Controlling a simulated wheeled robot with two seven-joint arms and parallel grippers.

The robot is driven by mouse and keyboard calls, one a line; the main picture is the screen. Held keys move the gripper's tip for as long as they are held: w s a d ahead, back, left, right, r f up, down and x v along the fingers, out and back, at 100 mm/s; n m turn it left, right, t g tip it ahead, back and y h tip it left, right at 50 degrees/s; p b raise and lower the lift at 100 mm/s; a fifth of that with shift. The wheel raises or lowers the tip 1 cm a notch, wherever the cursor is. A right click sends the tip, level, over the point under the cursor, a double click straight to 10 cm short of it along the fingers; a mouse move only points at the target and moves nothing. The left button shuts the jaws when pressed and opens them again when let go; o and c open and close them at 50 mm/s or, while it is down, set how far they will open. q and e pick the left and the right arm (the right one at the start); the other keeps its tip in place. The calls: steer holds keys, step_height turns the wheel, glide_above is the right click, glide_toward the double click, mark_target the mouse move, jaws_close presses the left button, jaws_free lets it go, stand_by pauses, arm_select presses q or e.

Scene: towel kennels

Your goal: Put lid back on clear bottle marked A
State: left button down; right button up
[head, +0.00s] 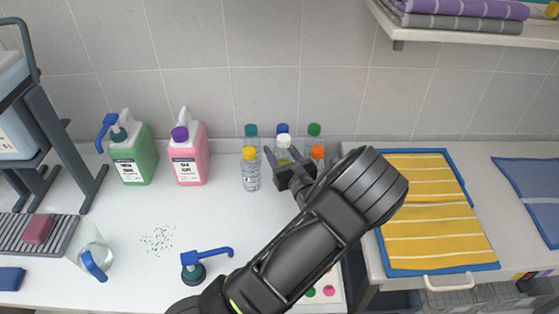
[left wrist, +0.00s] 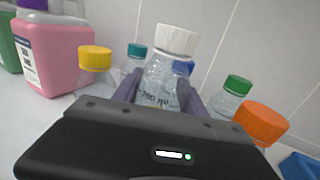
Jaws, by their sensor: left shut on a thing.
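My left gripper (head: 281,161) is shut on a clear bottle with a white lid (left wrist: 165,75), its purple fingers on either side of the body. The white lid also shows in the head view (head: 284,141). I cannot make out a letter A on any bottle. My right gripper is not in view.
A green jug (head: 131,160) and a pink jug (head: 188,161) stand left along the wall. A blue-handled clear jug (head: 92,245) and a blue pump head (head: 200,262) are nearer. Yellow striped towel (head: 430,210) lies right. My arm hides part of the counter.

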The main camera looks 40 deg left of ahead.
mark_target(280, 162)
arm_select(q)
steer(key=shift+f, duration=1.95)
steer(key=shift+f, duration=0.2)
steer(key=c, duration=0.6)
jaws_free()
steer(key=shift+c, duration=0.2)
steer(key=shift+r, duration=0.2)
steer(key=shift+s+d, duration=0.1)
steer(key=shift+d, duration=0.15)
steer(key=b+v, duration=0.2)
steer(key=v, duration=0.9)
steer(key=shift+s+d, duration=0.2)
